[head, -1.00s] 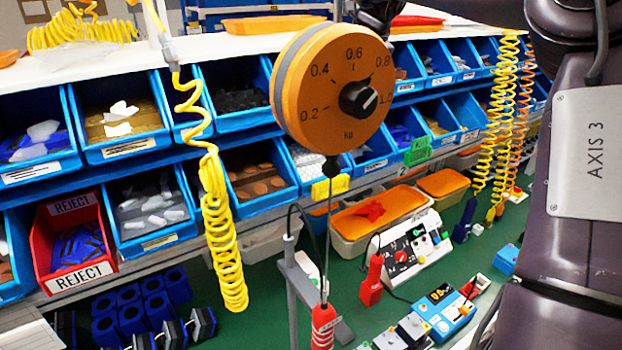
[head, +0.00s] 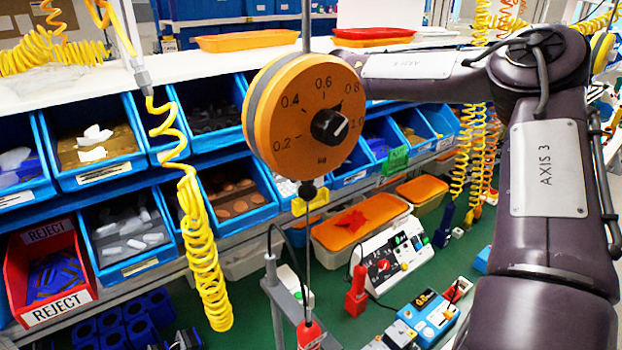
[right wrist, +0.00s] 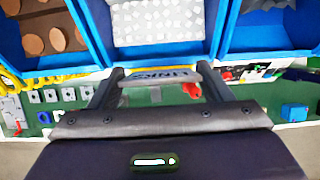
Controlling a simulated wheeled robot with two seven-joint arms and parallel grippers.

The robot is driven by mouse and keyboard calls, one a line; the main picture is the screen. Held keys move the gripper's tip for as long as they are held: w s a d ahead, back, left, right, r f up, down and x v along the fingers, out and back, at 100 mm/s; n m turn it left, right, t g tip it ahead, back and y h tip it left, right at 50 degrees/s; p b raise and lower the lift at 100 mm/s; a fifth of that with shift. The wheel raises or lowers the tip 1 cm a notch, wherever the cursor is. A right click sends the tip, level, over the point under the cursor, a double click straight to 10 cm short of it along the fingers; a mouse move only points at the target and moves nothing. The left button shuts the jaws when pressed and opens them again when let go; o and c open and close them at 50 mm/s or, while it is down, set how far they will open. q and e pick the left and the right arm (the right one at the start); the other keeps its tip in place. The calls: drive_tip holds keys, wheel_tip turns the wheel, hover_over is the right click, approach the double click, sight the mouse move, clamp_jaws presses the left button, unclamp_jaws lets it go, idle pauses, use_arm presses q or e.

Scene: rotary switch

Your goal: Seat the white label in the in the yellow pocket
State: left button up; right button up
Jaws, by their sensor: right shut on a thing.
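In the right wrist view, my right gripper (right wrist: 160,74) is shut on a white label (right wrist: 152,79). The label is a narrow strip with dark lettering, held crosswise between the two fingertips, in front of the blue bins. In the head view, a yellow pocket (head: 311,203) sits at the front of a blue bin, just below the orange dial and partly behind its hanging rod. My right arm reaches in from the right and passes behind the dial, so the gripper and label are hidden there. My left gripper is in neither view.
The orange dial (head: 297,115) hangs in front of the bins. A coiled yellow hose (head: 197,240) hangs left of it. A green holder (head: 396,160) sits right of the pocket. A red reject bin (head: 50,272) stands at left. Control boxes (head: 396,256) stand on the green bench.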

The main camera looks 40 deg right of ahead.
sight(311, 180)
wheel_tip(311, 180, down, 4)
drive_tip(key=shift+a+r+p, duration=0.1)
drive_tip(key=shift+r+p, duration=0.15)
drive_tip(key=shift+p, duration=0.5)
drive_tip(key=shift+f, duration=0.4)
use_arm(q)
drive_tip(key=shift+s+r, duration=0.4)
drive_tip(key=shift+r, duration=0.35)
use_arm(e)
drive_tip(key=o, duration=1)
drive_tip(key=shift+c, duration=0.2)
drive_tip(key=shift+r, duration=0.1)
drive_tip(key=shift+s+r+b, duration=0.15)
drive_tip(key=shift+r+b, duration=0.25)
drive_tip(key=shift+r, duration=0.1)
use_arm(q)
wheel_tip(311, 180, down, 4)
drive_tip(key=b, duration=0.3)
use_arm(e)
drive_tip(key=v, duration=1.1)
drive_tip(key=shift+s+f, duration=0.15)
